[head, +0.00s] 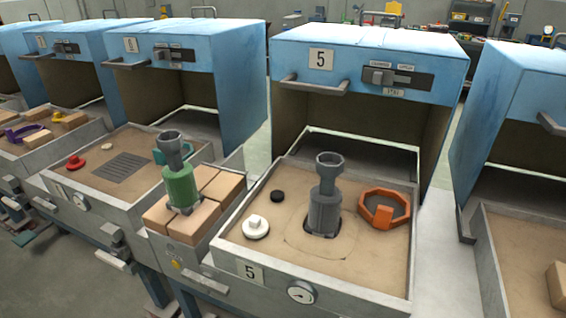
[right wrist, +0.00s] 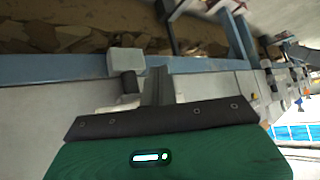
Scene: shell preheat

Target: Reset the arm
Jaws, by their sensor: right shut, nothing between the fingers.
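My right gripper (right wrist: 157,82) shows in the right wrist view, at the end of a green housing with a dark crosswise bar. Its fingers are closed together and hold nothing. Behind it are a pale floor and a blue-grey beam; it touches nothing that I can make out. Neither arm shows in the head view, and my left gripper is out of sight.
In the head view a grey shell (head: 324,205) stands upright in the sand tray (head: 330,278) of station 5. An orange ring (head: 384,208), white knob (head: 256,227) and black disc (head: 278,196) lie around it. A green shell (head: 181,186) stands on blocks to the left.

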